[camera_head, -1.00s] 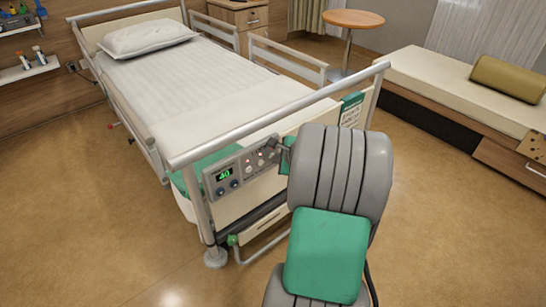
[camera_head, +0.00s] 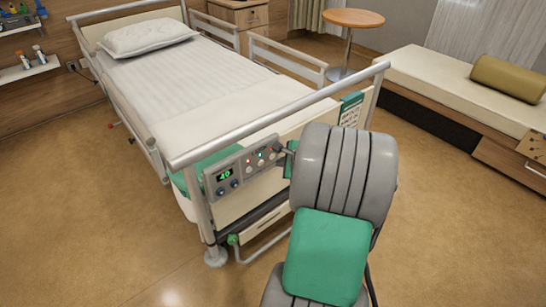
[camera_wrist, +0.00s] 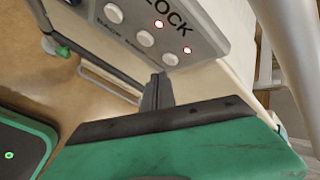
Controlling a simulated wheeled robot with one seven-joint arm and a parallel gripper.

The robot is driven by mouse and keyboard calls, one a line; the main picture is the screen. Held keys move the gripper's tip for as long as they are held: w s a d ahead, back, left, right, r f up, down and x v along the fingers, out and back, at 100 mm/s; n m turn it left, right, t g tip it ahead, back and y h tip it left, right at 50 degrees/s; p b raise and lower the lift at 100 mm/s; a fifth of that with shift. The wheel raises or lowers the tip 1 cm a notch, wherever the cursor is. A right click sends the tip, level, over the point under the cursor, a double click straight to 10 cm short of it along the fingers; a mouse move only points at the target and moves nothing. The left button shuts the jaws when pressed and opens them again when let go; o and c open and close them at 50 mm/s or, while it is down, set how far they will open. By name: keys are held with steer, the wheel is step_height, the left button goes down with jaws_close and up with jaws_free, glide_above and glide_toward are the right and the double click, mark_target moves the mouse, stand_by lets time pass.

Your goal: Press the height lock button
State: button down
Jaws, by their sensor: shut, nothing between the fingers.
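The control panel (camera_head: 243,168) is a grey box on the bed's footboard, with a green display reading about 40 and several round buttons. In the wrist view the panel (camera_wrist: 205,28) shows the word LOCK, three white buttons and two small red lights. The button labels are partly blurred, so I cannot tell which one is height. My gripper (camera_wrist: 158,80) is shut and empty, its grey fingertips just below the rightmost white button (camera_wrist: 170,58). Contact cannot be told. In the head view my gripper (camera_head: 281,149) is at the panel's right end, partly hidden behind my wrist.
The bed's top rail (camera_head: 285,112) runs above the panel. A green-and-white card (camera_head: 350,110) hangs on the footboard at right. A couch (camera_head: 440,80) stands at the right and a round table (camera_head: 353,19) at the back. The floor at left is clear.

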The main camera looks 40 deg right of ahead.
steer(key=shift+s+p, duration=0.75)
steer(key=shift+s, duration=1.6)
steer(key=s+r+p, duration=0.2)
steer(key=s+p, duration=0.2)
steer(key=s, duration=0.4)
steer(key=shift+d, duration=0.15)
